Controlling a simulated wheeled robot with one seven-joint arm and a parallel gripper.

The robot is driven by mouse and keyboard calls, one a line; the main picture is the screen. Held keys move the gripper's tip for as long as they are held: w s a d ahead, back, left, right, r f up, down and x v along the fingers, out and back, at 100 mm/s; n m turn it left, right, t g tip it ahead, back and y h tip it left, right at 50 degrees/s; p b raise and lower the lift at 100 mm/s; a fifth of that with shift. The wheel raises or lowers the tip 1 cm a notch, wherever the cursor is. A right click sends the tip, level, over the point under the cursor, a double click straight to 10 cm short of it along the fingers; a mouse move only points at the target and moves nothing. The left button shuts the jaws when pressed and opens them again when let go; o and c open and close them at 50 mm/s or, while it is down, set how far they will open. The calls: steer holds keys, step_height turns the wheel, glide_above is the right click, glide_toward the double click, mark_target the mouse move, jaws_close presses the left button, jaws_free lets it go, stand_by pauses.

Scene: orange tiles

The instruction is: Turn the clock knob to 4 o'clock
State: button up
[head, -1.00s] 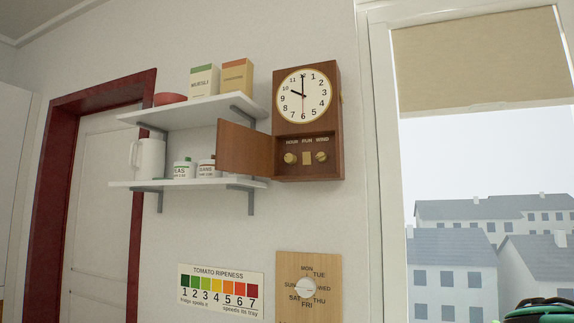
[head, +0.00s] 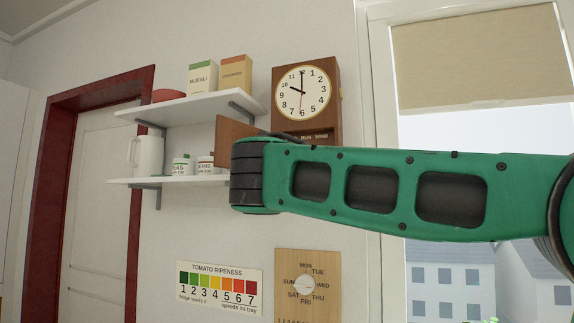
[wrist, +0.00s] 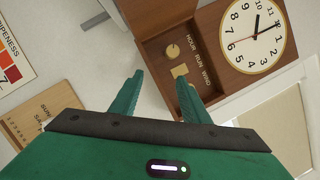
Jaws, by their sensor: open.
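The brown wall clock (head: 276,98) has a white face (head: 302,92); its short hand points at 10 and its long hand at 12. In the wrist view the clock face (wrist: 254,36) lies at upper right, turned on its side. My gripper (wrist: 160,77) is open and empty. Its right finger overlaps the compartment, and the HOUR knob shows beyond the gap; contact is not visible. In the head view my green arm hides the knobs and gripper.
The clock's door (head: 228,130) stands open to the left, near the shelves (head: 185,112) with boxes and jars. A weekday dial board (head: 325,265) and a tomato ripeness chart (head: 220,289) hang below. A window is at the right.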

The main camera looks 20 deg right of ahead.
steer(key=w+d+r+m, duration=0.1)
steer(key=w+d+r, duration=0.1)
steer(key=w+r, duration=0.3)
steer(key=w, duration=0.4)
steer(key=shift+r+m+t, duration=0.15)
steer(key=shift+m+t, duration=0.15)
steer(key=shift+d, duration=0.1)
steer(key=c, duration=1.1)
steer(key=shift+o, duration=0.2)
